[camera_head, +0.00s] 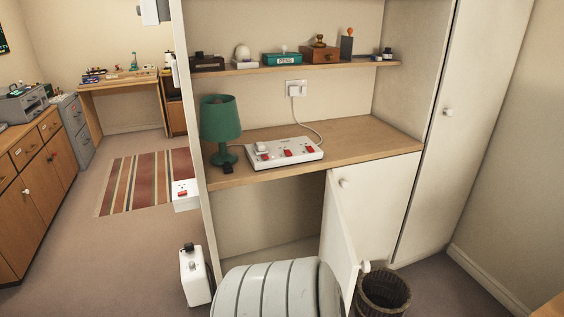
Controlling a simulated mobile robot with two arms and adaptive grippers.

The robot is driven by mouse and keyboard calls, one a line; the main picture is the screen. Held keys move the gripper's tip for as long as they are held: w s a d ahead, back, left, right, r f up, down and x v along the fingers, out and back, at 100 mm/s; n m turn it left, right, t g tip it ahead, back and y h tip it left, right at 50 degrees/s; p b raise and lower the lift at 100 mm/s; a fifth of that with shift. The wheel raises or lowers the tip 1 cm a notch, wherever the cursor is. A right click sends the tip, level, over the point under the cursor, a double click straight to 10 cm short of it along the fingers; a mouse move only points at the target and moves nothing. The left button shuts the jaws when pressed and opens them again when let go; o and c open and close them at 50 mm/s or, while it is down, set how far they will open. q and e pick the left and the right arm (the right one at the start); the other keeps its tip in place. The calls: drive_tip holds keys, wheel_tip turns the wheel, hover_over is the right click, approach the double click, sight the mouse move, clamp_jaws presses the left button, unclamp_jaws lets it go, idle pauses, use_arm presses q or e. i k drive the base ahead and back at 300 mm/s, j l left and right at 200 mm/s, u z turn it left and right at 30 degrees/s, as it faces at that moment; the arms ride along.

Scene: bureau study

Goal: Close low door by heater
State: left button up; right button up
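A low white door (341,236) under the desk stands open, swung out toward me. Its far edge is near the middle of the desk front, and its white knob (365,266) is near the free edge. A grey ribbed rounded thing (278,292), which looks like the heater, is at the bottom middle, just left of this door. I cannot tell whether they touch. It hides part of the door's lower end. The white low door to the right (380,205) is flush with the desk front. Neither gripper is in view.
A wicker basket (383,292) stands on the floor right beside the open door. A white box (193,275) stands on the floor at left. The desk (350,140) holds a green lamp (220,120) and a power strip (284,151). Open floor lies at left.

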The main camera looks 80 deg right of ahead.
sight(336, 247)
drive_tip(key=k+l+u, duration=0.15)
drive_tip(key=u, duration=0.25)
drive_tip(key=k+u, duration=0.35)
drive_tip(key=k+l+u, duration=0.1)
drive_tip(key=u, duration=0.3)
drive_tip(key=k+u, duration=0.2)
drive_tip(key=u, duration=0.2)
drive_tip(key=k+l, duration=0.1)
drive_tip(key=k, duration=0.25)
drive_tip(key=k+l, duration=0.15)
drive_tip(key=k, duration=0.15)
drive_tip(key=z, duration=0.45)
drive_tip(key=k+l+z, duration=0.1)
drive_tip(key=z, duration=0.35)
drive_tip(key=k+z, duration=0.1)
drive_tip(key=z, duration=0.35)
drive_tip(key=l+z, duration=0.1)
drive_tip(key=z, duration=0.35)
drive_tip(key=l+z, duration=0.1)
drive_tip(key=z, duration=0.35)
drive_tip(key=l+z, duration=0.1)
drive_tip(key=z, duration=0.35)
drive_tip(key=l+z, duration=0.15)
drive_tip(key=z, duration=0.3)
drive_tip(key=k, duration=0.05)
